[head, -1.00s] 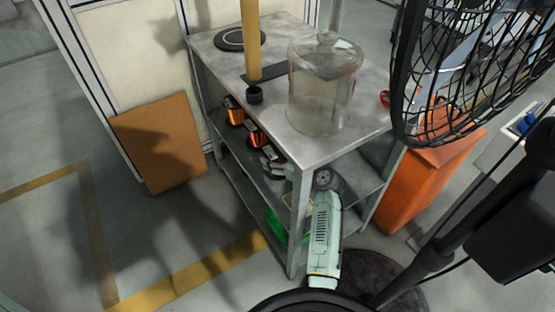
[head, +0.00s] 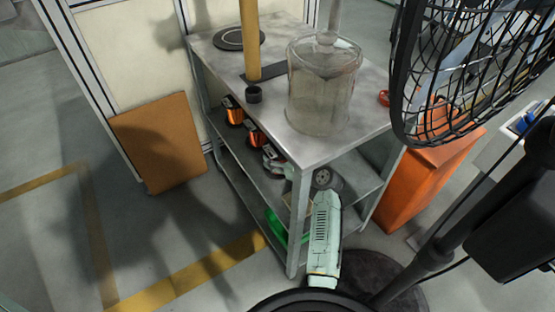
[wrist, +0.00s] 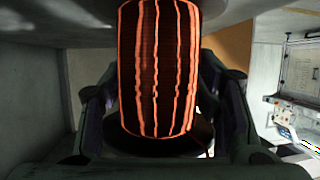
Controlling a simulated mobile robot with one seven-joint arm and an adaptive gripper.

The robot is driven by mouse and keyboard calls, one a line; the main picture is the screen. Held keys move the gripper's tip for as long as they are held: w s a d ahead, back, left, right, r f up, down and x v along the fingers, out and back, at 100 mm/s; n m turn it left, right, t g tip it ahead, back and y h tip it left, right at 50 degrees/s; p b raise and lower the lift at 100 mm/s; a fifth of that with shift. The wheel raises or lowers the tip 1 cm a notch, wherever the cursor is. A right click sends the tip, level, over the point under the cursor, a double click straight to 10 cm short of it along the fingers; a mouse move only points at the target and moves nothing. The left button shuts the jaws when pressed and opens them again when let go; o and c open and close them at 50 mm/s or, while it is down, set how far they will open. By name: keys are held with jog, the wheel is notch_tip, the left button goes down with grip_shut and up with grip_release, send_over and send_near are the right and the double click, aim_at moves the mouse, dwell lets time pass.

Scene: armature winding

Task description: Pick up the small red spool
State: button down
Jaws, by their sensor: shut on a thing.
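An orange-red wire-wound spool (wrist: 157,70) with dark gaps between its strands fills the middle of the wrist view. My gripper (head: 270,158) is at the middle shelf of the metal table. In the wrist view its dark fingers stand on both sides of the spool, shut on it. In the head view my gripper and the table hide most of this spool.
Two other copper-orange spools (head: 233,112) (head: 257,138) stand on the middle shelf (head: 228,150). The tabletop (head: 300,140) is close above my gripper, with a glass jar (head: 322,95) on it. A fan (head: 470,70) stands at right.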

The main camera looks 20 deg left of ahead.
jog(key=shift+a+r, duration=0.1)
jog(key=shift+r, duration=0.05)
notch_tip(320, 180, up, 10)
jog(key=shift+f, duration=0.1)
dwell(0.5)
